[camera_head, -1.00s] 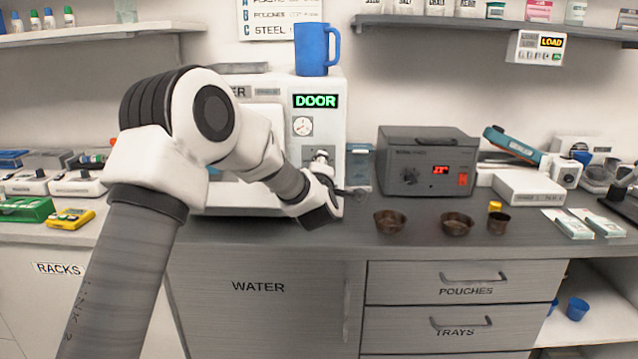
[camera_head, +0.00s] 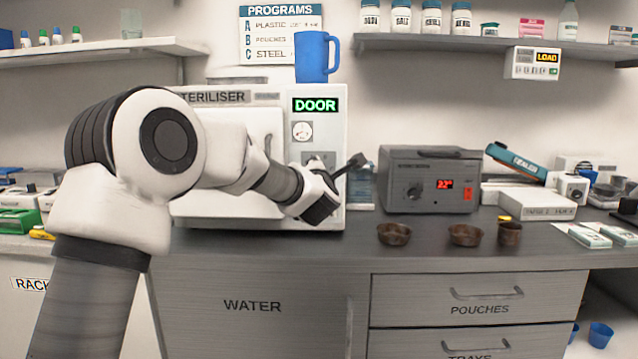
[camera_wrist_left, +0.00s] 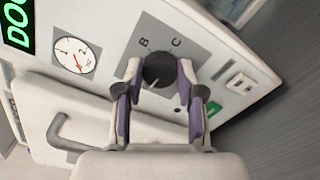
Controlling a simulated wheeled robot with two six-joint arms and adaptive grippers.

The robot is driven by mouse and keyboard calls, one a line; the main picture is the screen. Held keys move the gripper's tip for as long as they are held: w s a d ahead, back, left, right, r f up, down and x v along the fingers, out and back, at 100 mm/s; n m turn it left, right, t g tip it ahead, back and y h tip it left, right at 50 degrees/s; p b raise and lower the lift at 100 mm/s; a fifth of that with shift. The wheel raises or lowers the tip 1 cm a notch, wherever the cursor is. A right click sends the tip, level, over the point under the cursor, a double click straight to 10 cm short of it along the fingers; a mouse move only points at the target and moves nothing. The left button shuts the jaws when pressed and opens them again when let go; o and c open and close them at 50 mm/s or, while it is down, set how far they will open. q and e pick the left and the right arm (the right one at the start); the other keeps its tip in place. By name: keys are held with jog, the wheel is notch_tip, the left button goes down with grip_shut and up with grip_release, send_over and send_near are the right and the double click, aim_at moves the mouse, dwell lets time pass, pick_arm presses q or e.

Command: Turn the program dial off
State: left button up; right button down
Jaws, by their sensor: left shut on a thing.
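The program dial (camera_wrist_left: 159,66) is a dark round knob on a grey plate marked B and C, on the white steriliser's front panel (camera_head: 329,101). My left gripper (camera_wrist_left: 157,82) is shut on the dial, with a finger on each side of it. A pale mark shows on the knob's near part, but I cannot tell which setting it points to. Other plate markings are hidden by the fingers. In the head view my left gripper (camera_head: 337,172) is at the panel's lower part and the dial is hidden there. My right gripper is not in view.
The steriliser's lit DOOR display (camera_head: 316,104) and gauge (camera_head: 302,131) sit above the plate. A blue mug (camera_head: 313,57) stands on top. A grey sealer box (camera_head: 430,180) with a red readout stands to the right, and brown bowls (camera_head: 394,234) are in front of it.

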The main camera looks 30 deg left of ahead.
pick_arm(q)
jog(key=shift+n, duration=0.3)
jog(key=o, duration=1.1)
jog(key=shift+o, duration=0.2)
jog(key=v, duration=1.2)
jog(key=shift+f, duration=0.1)
